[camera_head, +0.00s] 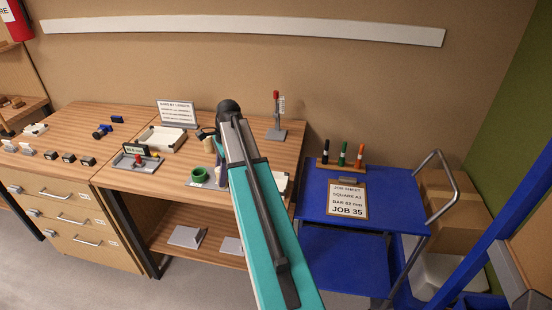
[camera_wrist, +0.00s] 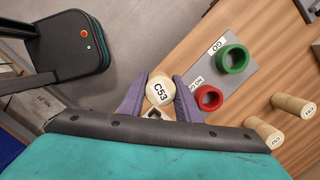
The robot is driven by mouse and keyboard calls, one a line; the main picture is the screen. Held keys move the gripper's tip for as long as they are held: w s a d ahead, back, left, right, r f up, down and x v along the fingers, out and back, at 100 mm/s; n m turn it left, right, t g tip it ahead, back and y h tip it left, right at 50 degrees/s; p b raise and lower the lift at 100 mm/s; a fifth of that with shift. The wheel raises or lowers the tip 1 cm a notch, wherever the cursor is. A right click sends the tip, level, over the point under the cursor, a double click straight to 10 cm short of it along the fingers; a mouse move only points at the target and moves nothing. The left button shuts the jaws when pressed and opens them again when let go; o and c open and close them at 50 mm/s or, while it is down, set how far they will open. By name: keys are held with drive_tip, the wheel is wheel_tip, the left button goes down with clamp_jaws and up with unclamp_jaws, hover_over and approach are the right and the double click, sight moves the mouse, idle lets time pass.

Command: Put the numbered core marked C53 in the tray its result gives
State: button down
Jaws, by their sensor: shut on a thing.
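In the wrist view my gripper (camera_wrist: 160,98) has its two purple fingers shut on a pale wooden core marked C53 (camera_wrist: 159,88), its labelled end face toward the camera. The core appears beside the gauge plate (camera_wrist: 236,84), clear of the rings. The plate carries a green ring (camera_wrist: 234,59) labelled GO and a red ring (camera_wrist: 208,98) labelled NO GO. Two more pale cores (camera_wrist: 293,104) (camera_wrist: 263,132) lie at the right. In the head view the green ring (camera_head: 199,173) shows left of my arm, which hides much of the bench there.
A blue cart (camera_head: 317,208) at right holds a job sheet (camera_head: 348,199) and several markers. Small blocks line the left bench (camera_head: 95,110).

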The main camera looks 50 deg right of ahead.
drive_tip(key=s+d+m+p, duration=0.1)
drive_tip(key=s+d+m, duration=0.3)
drive_tip(key=d, duration=0.5)
drive_tip(key=s+d+r+m+t+h+p, duration=0.1)
drive_tip(key=s+d+m, duration=0.3)
drive_tip(key=d, duration=0.5)
drive_tip(key=shift+s+d+t+p, duration=0.15)
drive_tip(key=shift+s+t+p, duration=0.15)
drive_tip(key=shift+s+p, duration=0.4)
drive_tip(key=shift+f, duration=0.1)
drive_tip(key=shift+f+b, duration=1.3)
drive_tip(key=shift+f, duration=1.95)
drive_tip(key=shift+p, duration=0.45)
drive_tip(key=shift+f, duration=0.7)
drive_tip(key=c, duration=1.2)
unclamp_jaws()
